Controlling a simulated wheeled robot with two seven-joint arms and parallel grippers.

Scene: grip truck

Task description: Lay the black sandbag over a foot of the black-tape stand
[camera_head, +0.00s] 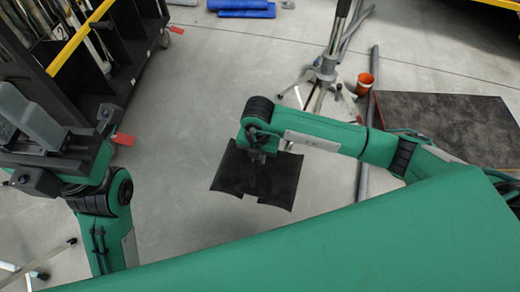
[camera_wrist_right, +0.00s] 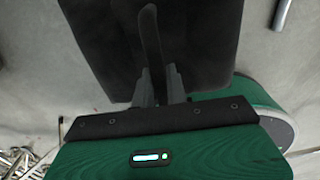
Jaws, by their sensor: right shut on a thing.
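My right gripper (camera_head: 262,158) is shut on the strap of the black sandbag (camera_head: 232,172). The bag hangs below it as two flaps. In the right wrist view the strap (camera_wrist_right: 151,35) stands between the fingers (camera_wrist_right: 160,88), with the dark bag (camera_wrist_right: 210,40) behind. A silver stand (camera_head: 326,68) with spread legs stands behind and right of the bag. The bag is apart from its legs in the picture. I cannot make out tape on this stand, and its top is cut off. My left gripper (camera_head: 45,135) is at the left, its jaws unclear.
An orange bucket (camera_head: 364,83) stands right of the stand. A grey pipe (camera_head: 373,70) lies beside a dark-topped box (camera_head: 445,125). Part of another stand's legs (camera_head: 38,272) shows at lower left. A black cart (camera_head: 120,45) fills the upper left. The middle floor is clear.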

